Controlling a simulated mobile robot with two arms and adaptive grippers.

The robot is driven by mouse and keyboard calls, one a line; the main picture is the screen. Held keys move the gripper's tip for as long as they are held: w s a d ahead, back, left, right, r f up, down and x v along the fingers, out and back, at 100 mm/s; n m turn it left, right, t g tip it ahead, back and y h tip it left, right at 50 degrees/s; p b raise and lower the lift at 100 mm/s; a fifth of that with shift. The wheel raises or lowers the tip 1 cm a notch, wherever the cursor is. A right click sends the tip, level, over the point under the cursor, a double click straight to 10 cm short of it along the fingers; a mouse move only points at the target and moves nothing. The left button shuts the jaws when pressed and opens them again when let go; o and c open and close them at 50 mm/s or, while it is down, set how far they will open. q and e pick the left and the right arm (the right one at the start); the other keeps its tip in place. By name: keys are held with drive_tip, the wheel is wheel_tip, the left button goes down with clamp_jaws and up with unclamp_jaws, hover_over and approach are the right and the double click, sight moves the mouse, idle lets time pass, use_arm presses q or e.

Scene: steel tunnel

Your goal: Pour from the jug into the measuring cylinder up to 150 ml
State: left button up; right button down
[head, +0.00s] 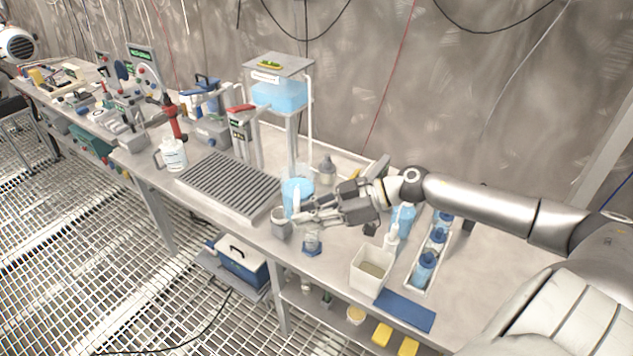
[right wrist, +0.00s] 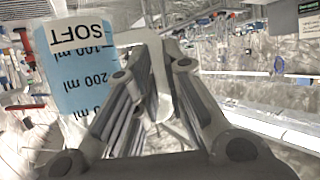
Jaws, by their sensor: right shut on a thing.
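The clear jug (head: 297,193) holds blue liquid and stands out above the bench's front part, looking about upright. My right gripper (head: 308,214) is shut on its pale handle (right wrist: 158,85). In the right wrist view the jug (right wrist: 80,65) shows a SOFT label and ml marks, upside down in the picture. My left gripper is not in view.
A grey cup (head: 281,224) stands left of the cylinder. A white bin (head: 370,271), a blue mat (head: 404,310) and a tray of blue bottles (head: 426,266) lie to the right. A ribbed drain rack (head: 228,187) and a raised blue tank (head: 279,95) stand left and behind.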

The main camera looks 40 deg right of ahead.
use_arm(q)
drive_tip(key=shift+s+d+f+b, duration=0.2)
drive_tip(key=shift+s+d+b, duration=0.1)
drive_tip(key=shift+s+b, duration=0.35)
use_arm(e)
drive_tip(key=r+m, duration=0.1)
drive_tip(key=d+m, duration=0.1)
drive_tip(key=d+r+m+y, duration=0.1)
drive_tip(key=m, duration=0.1)
drive_tip(key=shift+d+r+g, duration=0.1)
drive_tip(key=shift+r+g, duration=0.2)
drive_tip(key=shift+g, duration=0.1)
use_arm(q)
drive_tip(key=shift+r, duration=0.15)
use_arm(e)
drive_tip(key=shift+r, duration=0.15)
use_arm(q)
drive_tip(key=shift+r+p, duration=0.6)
drive_tip(key=shift+p, duration=0.2)
use_arm(e)
drive_tip(key=shift+r+m+y, duration=0.3)
drive_tip(key=shift+r+m, duration=0.05)
drive_tip(key=shift+m, duration=0.05)
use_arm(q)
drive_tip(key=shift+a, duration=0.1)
use_arm(e)
drive_tip(key=shift+g, duration=0.3)
